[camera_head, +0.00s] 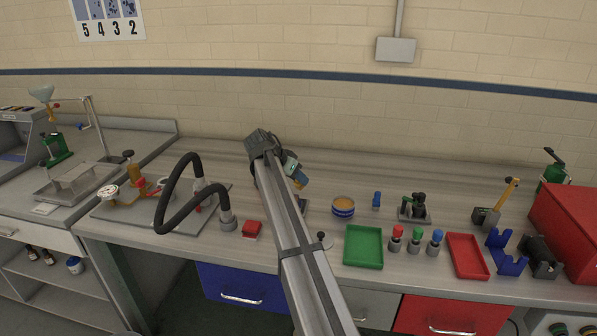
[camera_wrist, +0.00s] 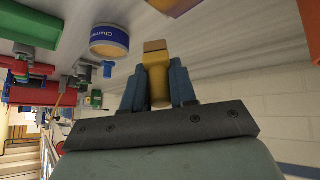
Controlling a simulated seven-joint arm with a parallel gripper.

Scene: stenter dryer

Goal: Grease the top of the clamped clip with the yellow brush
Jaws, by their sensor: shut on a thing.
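My gripper (camera_wrist: 158,88) is shut on the yellow brush (camera_wrist: 157,72), with a blue finger on each side of its handle. In the head view my gripper (camera_head: 290,167) is above the back middle of the bench, and a bit of the yellow brush (camera_head: 300,178) shows beside it. A blue and white tin (camera_head: 343,212) with tan content stands to the right; it also shows near the brush in the wrist view (camera_wrist: 110,50). A small fixture with dark upright parts (camera_head: 415,210) stands further right. I cannot tell whether it holds the clamped clip.
A green tray (camera_head: 363,247), a red tray (camera_head: 467,256) and several coloured-top bottles (camera_head: 415,240) line the front. A blue holder (camera_head: 507,253) and red box (camera_head: 572,225) are at the right. A black hose (camera_head: 165,190) arches at the left. My arm hides the middle bench.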

